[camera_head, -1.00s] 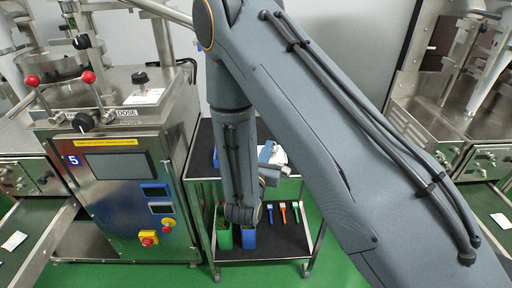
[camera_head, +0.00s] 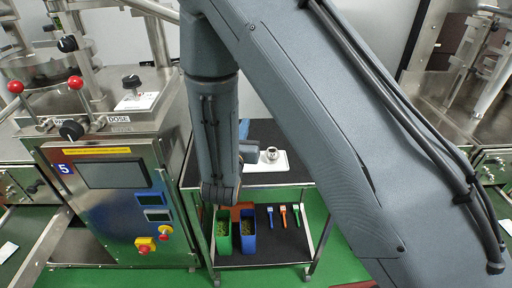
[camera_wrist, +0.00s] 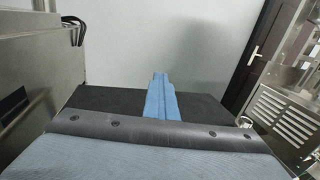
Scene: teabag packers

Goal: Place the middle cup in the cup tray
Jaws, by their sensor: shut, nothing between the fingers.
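A small silver metal cup (camera_head: 271,152) stands on a white tray (camera_head: 279,164) on the cart's top shelf, just right of my forearm in the head view. It is the only cup I see, and I cannot tell whether it is the middle one. My arm hides the left part of the tray. My gripper (camera_head: 248,148) is partly hidden behind the forearm, just left of the cup and apart from it. In the wrist view my blue gripper fingers (camera_wrist: 160,75) are shut together and empty, over a dark surface. No cup or tray shows there.
The dark-topped cart (camera_head: 285,132) stands between the steel machine (camera_head: 115,185) on the left and more steel equipment (camera_head: 470,100) on the right. Its lower shelf holds a green bin (camera_head: 223,240), a blue bin (camera_head: 248,243) and small coloured brushes (camera_head: 283,217).

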